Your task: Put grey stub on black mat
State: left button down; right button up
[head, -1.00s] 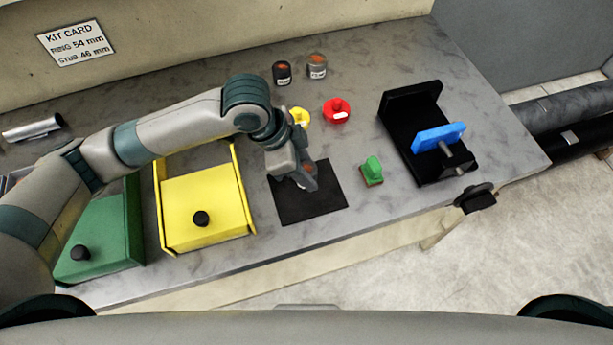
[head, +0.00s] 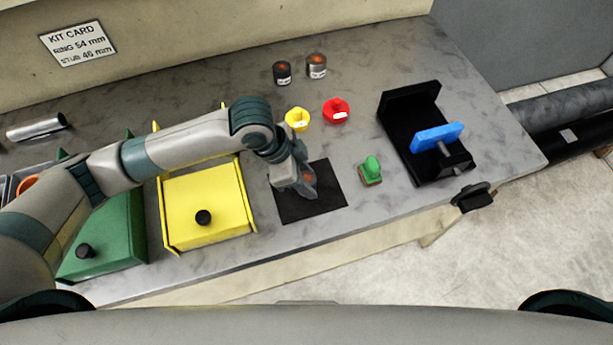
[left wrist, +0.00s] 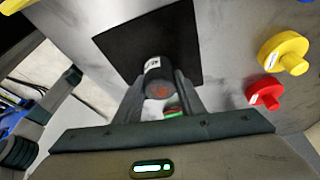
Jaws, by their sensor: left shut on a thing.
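My left gripper (head: 305,189) is over the black mat (head: 325,170) in the head view. It is shut on the grey stub, which the fingers mostly hide there. In the left wrist view the grey stub (left wrist: 157,72) is a dark grey cylinder with a white label and a reddish end, between the two fingers (left wrist: 158,100). The black mat (left wrist: 120,45) lies behind it in that view. I cannot tell whether the stub touches the mat. My right gripper is not in view.
Yellow (head: 297,119) and red (head: 336,110) pieces and two small cans (head: 316,66) are behind.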

pick_arm(q)
jog(key=c, duration=1.2)
grip_release()
jog(key=shift+a+r, duration=0.25)
jog(key=shift+r, duration=0.45)
jog(key=b+v, duration=0.2)
jog(key=v, duration=0.8)
jog(key=shift+a+r, duration=0.2)
jog(key=shift+r, duration=0.1)
